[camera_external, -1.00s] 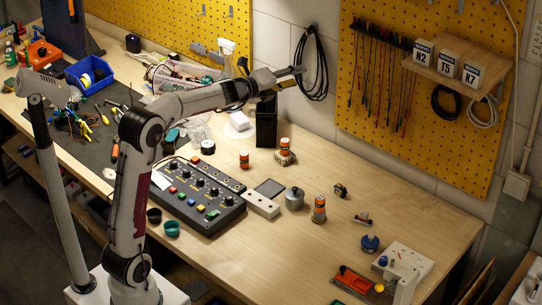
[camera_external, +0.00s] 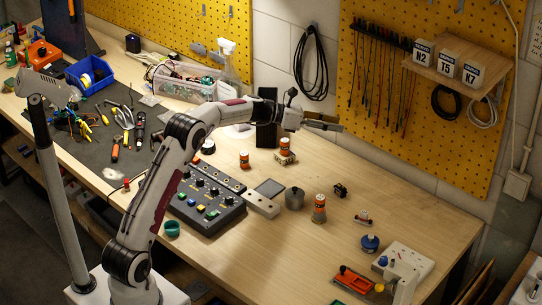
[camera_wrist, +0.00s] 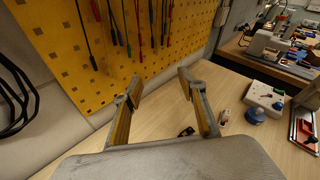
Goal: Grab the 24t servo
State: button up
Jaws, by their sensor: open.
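My gripper (camera_external: 330,122) is open and empty, held above the back of the bench. In the wrist view its two fingers (camera_wrist: 159,80) stand wide apart with nothing between them. A small black part (camera_external: 341,190), possibly a servo, lies on the bench below and beyond my gripper; it also shows in the wrist view (camera_wrist: 186,131), close to the right finger. A second small part (camera_external: 362,219), pale and reddish, lies nearer the right front; it also shows in the wrist view (camera_wrist: 223,117). No tooth count is legible, so I cannot tell which is the 24t servo.
Orange-labelled cans (camera_external: 319,208), a grey pot (camera_external: 294,198), a black control box (camera_external: 207,200) and a blue round item (camera_external: 370,243) stand on the bench. A white fixture (camera_external: 408,262) is at the right front. The yellow pegboard (camera_external: 440,120) rises behind. Bare wood surrounds the small parts.

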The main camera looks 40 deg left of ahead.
notch_tip(320, 180, down, 8)
jog(key=s+d+m+g+h, duration=0.1)
jog(key=s+m+g, duration=0.1)
jog(key=m+g, duration=0.45)
jog(key=m, duration=0.3)
send_near(342, 187)
jog(key=shift+w+d+f+n+h, duration=0.15)
jog(key=shift+w+d+f+h, duration=0.1)
jog(key=shift+d+f, duration=0.2)
jog(key=shift+w+d+f+n+h, duration=0.15)
jog(key=shift+w+d+f, duration=0.1)
jog(key=shift+d+f, duration=0.25)
jog(key=shift+d+r, duration=0.1)
jog(key=shift+d, duration=0.1)
jog(key=shift+x, duration=1.2)
jog(key=shift+x, duration=2.55)
grip_shut()
